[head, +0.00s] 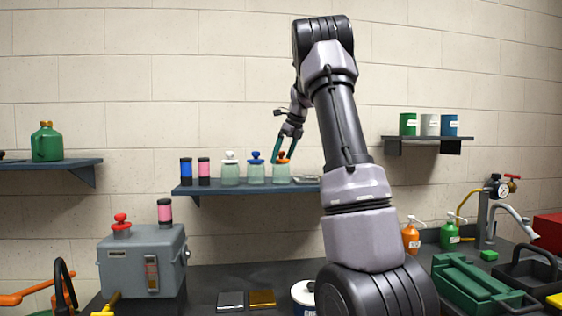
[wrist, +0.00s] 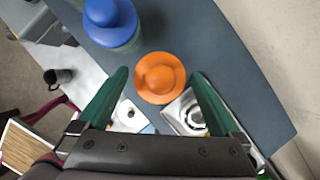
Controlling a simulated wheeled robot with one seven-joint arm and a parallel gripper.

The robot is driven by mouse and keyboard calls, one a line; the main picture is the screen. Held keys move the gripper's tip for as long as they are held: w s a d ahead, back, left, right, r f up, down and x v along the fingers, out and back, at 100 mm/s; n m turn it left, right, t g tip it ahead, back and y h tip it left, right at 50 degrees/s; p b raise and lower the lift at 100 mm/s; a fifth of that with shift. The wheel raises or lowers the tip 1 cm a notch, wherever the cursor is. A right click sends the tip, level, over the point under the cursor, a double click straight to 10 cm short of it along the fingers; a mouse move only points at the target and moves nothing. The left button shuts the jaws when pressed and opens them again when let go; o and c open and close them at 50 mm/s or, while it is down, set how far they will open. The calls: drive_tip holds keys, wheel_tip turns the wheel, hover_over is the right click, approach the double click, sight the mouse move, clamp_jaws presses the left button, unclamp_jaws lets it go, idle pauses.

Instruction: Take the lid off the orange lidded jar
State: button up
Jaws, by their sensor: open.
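The orange lidded jar (head: 281,173) stands upright on the middle wall shelf, at the right of a row of three pale green jars. Its orange lid (wrist: 160,77) is on it, seen from above in the wrist view. My gripper (head: 285,157) is at the jar's top, with green fingers. In the wrist view my gripper (wrist: 157,78) is open, one finger on each side of the lid, with gaps showing. The jar's body is hidden beneath the lid in the wrist view.
The blue-lidded jar (head: 255,170) stands close beside it on the left, then the white-lidded jar (head: 230,170). Blue and pink canisters (head: 195,171) stand farther left on the shelf (head: 215,190). A small metal tray (wrist: 186,113) lies near the gripper's right finger.

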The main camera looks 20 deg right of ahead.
drive_tip(key=c, duration=1.2)
drive_tip(key=shift+o, duration=0.2)
drive_tip(key=shift+r, duration=0.1)
